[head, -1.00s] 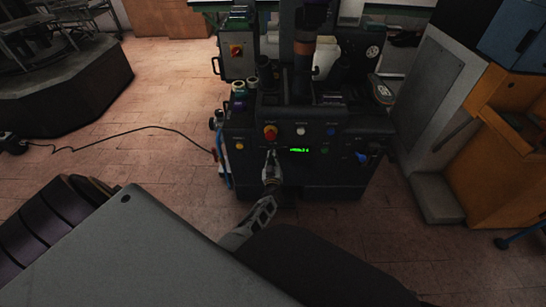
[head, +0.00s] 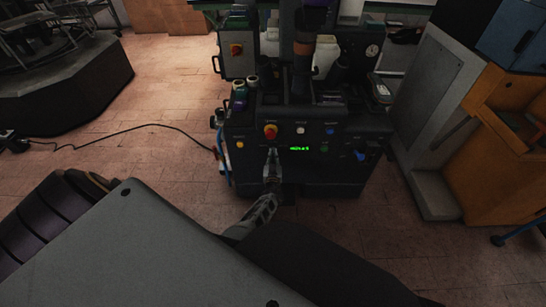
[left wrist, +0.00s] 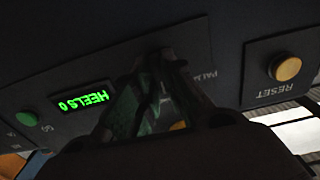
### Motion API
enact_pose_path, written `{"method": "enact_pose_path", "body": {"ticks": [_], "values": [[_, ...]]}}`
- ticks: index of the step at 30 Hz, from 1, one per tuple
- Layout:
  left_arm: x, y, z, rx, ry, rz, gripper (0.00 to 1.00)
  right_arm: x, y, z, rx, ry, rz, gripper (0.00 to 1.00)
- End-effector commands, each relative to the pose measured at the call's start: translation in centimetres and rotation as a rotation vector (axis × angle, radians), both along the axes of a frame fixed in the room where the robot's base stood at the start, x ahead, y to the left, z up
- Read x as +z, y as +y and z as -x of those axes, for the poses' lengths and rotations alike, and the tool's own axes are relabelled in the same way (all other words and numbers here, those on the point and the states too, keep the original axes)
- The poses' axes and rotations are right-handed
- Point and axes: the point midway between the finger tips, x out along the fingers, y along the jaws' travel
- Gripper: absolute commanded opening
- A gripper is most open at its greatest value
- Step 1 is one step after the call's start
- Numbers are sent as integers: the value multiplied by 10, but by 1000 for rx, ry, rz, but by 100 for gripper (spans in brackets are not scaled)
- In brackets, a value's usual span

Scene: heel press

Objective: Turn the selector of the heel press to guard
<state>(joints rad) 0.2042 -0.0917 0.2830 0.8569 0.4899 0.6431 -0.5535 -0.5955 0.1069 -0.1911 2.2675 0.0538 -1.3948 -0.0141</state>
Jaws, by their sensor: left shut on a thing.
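The heel press (head: 310,175) is a dark machine with a control panel on its front. My left gripper (head: 272,153) is at the panel, below the red emergency button (head: 270,131) and left of the green display (head: 299,149). In the left wrist view my left gripper (left wrist: 163,62) is shut on the small dark selector, mostly hidden between the fingertips. Part of a label starting "PAU" shows beside it. Which position the selector points to cannot be told. The display reads "HEELS 0" upside down in the left wrist view (left wrist: 84,104). My right gripper is out of view.
A yellow reset button (left wrist: 288,68) sits near the gripper in the left wrist view. White, blue and green buttons are to the right on the panel. An orange cabinet (head: 500,150) stands at the right. A black cable (head: 120,130) crosses the floor at left.

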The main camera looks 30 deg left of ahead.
Motion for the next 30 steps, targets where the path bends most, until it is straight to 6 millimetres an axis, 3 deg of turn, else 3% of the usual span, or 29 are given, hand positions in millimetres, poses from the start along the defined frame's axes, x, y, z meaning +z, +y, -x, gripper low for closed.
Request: {"method": "enact_pose_path", "body": {"ticks": [2, 3, 8, 22, 30], "values": [[-1, -1, 1, 0, 2, 1, 0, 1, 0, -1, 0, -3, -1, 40], [-1, -1, 1, 0, 2, 1, 14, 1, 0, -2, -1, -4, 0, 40], [-1, 0, 1, 0, 1, 1, 33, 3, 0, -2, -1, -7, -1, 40], [0, 0, 0, -1, -10, 17, 33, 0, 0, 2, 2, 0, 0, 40], [-2, 0, 0, -1, -75, 123, 33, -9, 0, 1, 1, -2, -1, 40]]}}
